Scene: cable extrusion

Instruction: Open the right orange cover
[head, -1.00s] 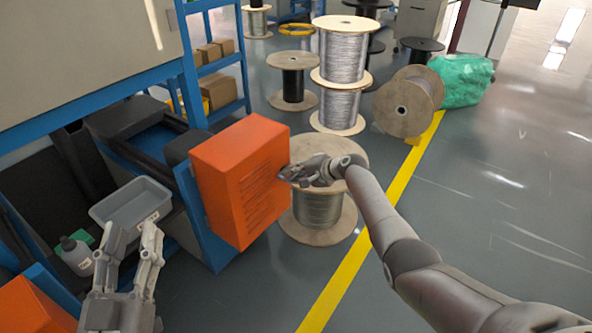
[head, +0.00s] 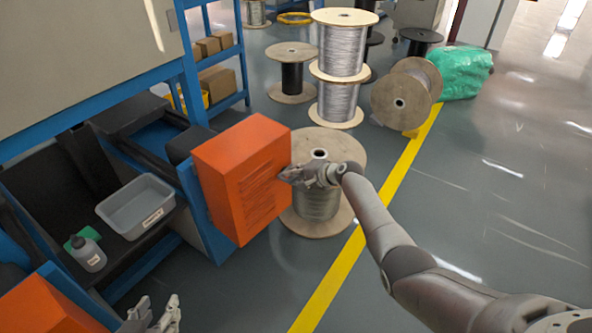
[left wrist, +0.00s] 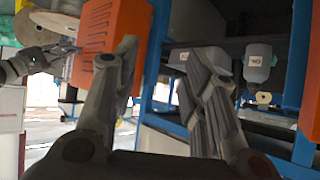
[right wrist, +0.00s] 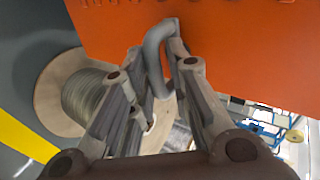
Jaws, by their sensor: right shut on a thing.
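The right orange cover (head: 240,185) is a slotted box on the blue frame in the middle of the head view. It shows in the left wrist view (left wrist: 108,42) and fills the upper right wrist view (right wrist: 220,50). My right gripper (head: 287,174) is at the cover's right side. In the right wrist view its fingers (right wrist: 152,75) are shut on the cover's grey curved handle (right wrist: 153,50). My left gripper (head: 155,308) is open and empty at the bottom edge of the head view, apart from the cover. Its spread fingers show in the left wrist view (left wrist: 162,60).
Another orange cover (head: 45,308) is at the lower left. A grey bin (head: 140,215) and a bottle (head: 90,255) sit on the black shelf. A wooden-flanged spool (head: 318,225) stands close behind my right gripper. Open floor lies right of the yellow line (head: 385,200).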

